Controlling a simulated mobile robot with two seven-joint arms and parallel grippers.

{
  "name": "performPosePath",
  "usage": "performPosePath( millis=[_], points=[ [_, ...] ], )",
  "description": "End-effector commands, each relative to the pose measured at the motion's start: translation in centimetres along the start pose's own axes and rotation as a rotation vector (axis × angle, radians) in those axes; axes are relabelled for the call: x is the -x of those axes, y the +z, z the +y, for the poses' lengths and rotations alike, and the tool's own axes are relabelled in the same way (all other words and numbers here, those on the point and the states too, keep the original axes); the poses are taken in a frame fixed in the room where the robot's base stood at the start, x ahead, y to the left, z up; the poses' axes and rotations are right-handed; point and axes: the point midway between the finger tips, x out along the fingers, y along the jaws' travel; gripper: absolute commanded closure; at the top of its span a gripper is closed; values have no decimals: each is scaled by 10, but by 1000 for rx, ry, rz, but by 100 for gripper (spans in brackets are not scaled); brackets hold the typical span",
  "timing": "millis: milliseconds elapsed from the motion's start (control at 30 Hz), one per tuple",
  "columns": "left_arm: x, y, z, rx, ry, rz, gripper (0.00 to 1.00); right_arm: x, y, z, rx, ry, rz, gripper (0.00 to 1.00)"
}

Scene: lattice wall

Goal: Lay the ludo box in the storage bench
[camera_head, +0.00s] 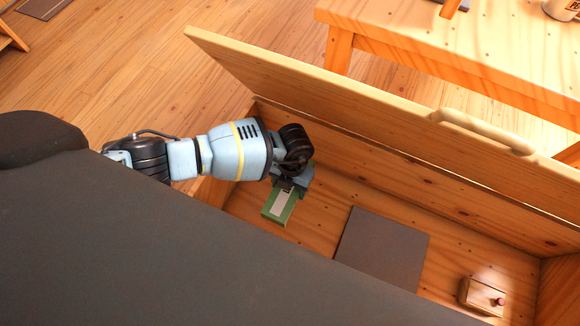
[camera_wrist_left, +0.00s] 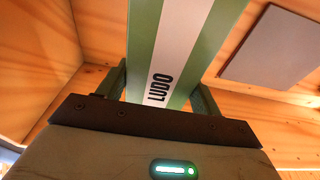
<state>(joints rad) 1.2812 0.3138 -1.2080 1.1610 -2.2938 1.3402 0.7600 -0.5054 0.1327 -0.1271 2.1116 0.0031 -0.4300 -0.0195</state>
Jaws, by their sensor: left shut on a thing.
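The ludo box (camera_head: 279,205) is green with a white band, and its name reads clearly in the left wrist view (camera_wrist_left: 176,45). My left gripper (camera_head: 292,184) is shut on it, with a finger on each side of the box. The storage bench (camera_head: 330,204) is an open wooden box, its lid (camera_head: 390,118) raised on the far side. The gripper and the ludo box are over or inside the left part of the bench. I cannot tell whether the box touches the floor of the bench. My right gripper is not in view.
A flat grey panel (camera_head: 383,248) lies on the bench floor, right of the ludo box. A small wooden box with a dark knob (camera_head: 482,296) sits at the right end. A wooden table (camera_head: 450,45) stands beyond the lid. Bare floor shows between the panel and the small box.

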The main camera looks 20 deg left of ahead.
Motion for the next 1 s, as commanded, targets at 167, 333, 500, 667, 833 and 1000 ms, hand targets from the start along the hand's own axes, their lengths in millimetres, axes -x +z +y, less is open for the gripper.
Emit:
performPosePath(
  millis=[167,333,500,667,833,1000],
  points=[
    [-18,3,0,1,-1,1,66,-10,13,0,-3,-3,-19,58],
    [-32,5,0,1,-1,1,66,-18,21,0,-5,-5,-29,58],
    [-46,7,0,0,-1,1,66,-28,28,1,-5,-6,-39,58],
    [-60,10,0,0,-1,0,66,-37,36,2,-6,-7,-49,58],
    [-74,12,0,0,-2,1,66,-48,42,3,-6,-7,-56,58],
    [-89,14,0,0,-2,1,66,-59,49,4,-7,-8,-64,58]
  ],
)
